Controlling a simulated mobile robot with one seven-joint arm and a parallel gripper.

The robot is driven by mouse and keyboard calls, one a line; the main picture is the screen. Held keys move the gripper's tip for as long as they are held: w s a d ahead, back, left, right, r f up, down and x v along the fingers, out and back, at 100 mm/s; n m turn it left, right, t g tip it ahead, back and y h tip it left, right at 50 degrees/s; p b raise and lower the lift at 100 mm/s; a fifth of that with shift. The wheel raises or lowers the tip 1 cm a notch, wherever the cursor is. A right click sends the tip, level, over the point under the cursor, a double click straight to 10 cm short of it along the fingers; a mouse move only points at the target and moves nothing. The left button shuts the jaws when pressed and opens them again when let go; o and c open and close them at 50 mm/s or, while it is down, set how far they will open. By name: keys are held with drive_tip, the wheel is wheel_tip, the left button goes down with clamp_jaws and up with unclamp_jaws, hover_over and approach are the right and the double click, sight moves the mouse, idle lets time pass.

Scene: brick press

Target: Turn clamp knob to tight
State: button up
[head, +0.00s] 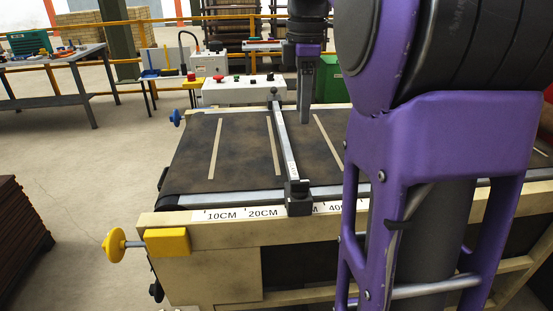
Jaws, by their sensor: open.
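My gripper (305,118) points down over the far part of the dark belt table, right of the far end of the grey crossbar. It is seen edge-on, so the gap between its fingers is hidden; nothing shows held in it. The crossbar (283,140) spans the belt and ends in a dark clamp block (298,195) on the front scale rail. A yellow knob (115,244) sticks out at the front left corner, a blue knob (176,118) at the far left corner, and a small black knob (156,291) low at left. I cannot tell which is the clamp knob.
The front scale (240,213) reads 10CM, 20CM and on. My purple arm hides the table's right part. A white control box (243,90) with buttons stands behind the table. A workbench (55,65) is at back left.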

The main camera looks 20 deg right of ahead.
sight(300, 181)
drive_tip(key=f+b, duration=0.2)
drive_tip(key=f, duration=0.7)
drive_tip(key=f+b, duration=0.2)
drive_tip(key=f, duration=0.7)
drive_tip(key=shift+s, duration=0.2)
drive_tip(key=shift+r, duration=0.1)
clamp_jaws()
